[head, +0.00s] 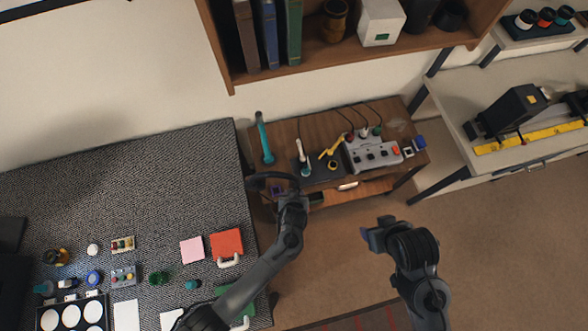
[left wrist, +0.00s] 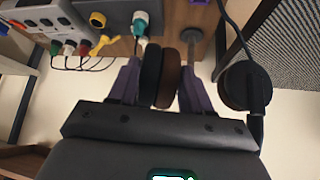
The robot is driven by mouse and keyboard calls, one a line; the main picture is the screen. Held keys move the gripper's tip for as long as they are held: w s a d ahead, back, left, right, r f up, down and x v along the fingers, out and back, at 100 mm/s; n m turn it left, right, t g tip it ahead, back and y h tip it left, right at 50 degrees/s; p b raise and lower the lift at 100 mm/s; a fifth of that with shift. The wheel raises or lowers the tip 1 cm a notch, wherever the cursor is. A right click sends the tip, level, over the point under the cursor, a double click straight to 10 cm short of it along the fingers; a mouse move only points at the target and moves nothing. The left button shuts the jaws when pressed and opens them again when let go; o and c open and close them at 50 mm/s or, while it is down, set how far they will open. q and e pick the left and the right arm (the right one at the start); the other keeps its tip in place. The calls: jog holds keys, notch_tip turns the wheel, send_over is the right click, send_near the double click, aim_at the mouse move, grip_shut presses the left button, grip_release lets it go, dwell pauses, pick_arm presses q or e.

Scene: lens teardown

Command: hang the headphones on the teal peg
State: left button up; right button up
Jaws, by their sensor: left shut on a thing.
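The teal peg (head: 264,142) stands upright near the left end of the small wooden side table. My left gripper (head: 282,190) is at the table's front left, just in front of the peg. In the left wrist view the gripper (left wrist: 160,85) is shut on one ear cup of the headphones (left wrist: 152,75), a black cup with a brown cushion. The other black cup (left wrist: 246,86) hangs to the right of the fingers. The dark headphones (head: 262,178) look apart from the peg in the head view. My right gripper (head: 374,236) is over the floor; its finger gap is unclear.
A grey control box (head: 372,152) with cables, a yellow part (head: 332,146) and a white-and-teal tool (head: 303,158) share the side table (head: 285,132). A shelf (head: 330,58) hangs behind. A grey-topped desk (head: 150,200) with small items is at left. Floor at right is clear.

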pick_arm(q)
jog(key=shift+w+a+f+b, duration=0.15)
jog(key=shift+w+b, duration=0.3)
jog(key=shift+w, duration=0.1)
jog(key=shift+w+a+f+b, duration=0.1)
jog(key=shift+w+a+b, duration=0.15)
jog(key=shift+w+b, duration=0.85)
jog(key=shift+w+a+f+b, duration=0.1)
jog(key=shift+w+a+b, duration=0.1)
jog(key=shift+w+b, duration=0.85)
jog(key=w+b, duration=0.1)
jog(key=w, duration=0.1)
jog(key=w+f+b, duration=0.1)
jog(key=w+a+b, duration=0.1)
jog(key=w, duration=0.1)
jog(key=shift+w+f+b, duration=0.2)
jog(key=shift+w+b, duration=0.1)
jog(key=shift+b, duration=0.05)
jog(key=shift+w+f, duration=0.1)
jog(key=shift+f, duration=0.05)
jog(key=o, duration=1.4)
jog(key=shift+o, duration=0.2)
